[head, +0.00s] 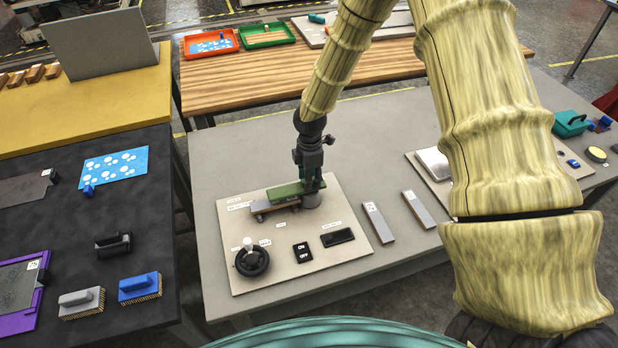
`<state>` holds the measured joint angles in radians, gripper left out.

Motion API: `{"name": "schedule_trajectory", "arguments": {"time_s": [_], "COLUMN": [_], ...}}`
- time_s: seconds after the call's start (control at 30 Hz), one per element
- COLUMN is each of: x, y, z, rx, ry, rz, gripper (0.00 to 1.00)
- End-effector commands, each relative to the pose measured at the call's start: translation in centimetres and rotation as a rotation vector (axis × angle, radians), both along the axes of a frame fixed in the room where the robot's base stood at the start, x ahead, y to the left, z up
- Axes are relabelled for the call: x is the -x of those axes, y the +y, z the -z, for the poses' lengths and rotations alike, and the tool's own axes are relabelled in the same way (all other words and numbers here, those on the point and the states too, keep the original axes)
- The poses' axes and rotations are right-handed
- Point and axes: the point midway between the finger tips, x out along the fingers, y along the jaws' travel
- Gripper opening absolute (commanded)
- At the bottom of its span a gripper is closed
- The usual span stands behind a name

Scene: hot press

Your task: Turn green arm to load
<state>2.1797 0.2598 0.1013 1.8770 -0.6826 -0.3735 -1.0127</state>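The green arm (285,193) is a flat green bar on the press at the back of a beige board (295,262). It points left from a short grey post (312,200) and lies above a grey plate (262,207). My gripper (314,183) points down at the right end of the green arm, over the post. Its fingertips are small and partly hidden, so whether they touch or grip the arm is unclear. Small white labels (239,206) on the board are too small to read.
The board also has a black knob (252,261), an ON/OFF switch (303,252) and a dark display (338,237). Two grey bars (379,222) (418,209) lie to the right on the grey table (225,165). A second beige board (424,174) is partly behind my arm.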

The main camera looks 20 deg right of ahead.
Motion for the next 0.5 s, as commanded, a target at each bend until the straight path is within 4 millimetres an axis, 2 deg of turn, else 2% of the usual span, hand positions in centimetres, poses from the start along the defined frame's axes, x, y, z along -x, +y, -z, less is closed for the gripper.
{"name": "schedule_trajectory", "arguments": {"time_s": [0.27,0.5], "x": [0.0,0.0], "y": [0.1,0.1], "z": [-0.2,-2.8], "rx": [-0.001,-0.002], "ry": [0.001,-0.001], "rz": [0.001,0.001], "gripper": [0.39,0.39]}}
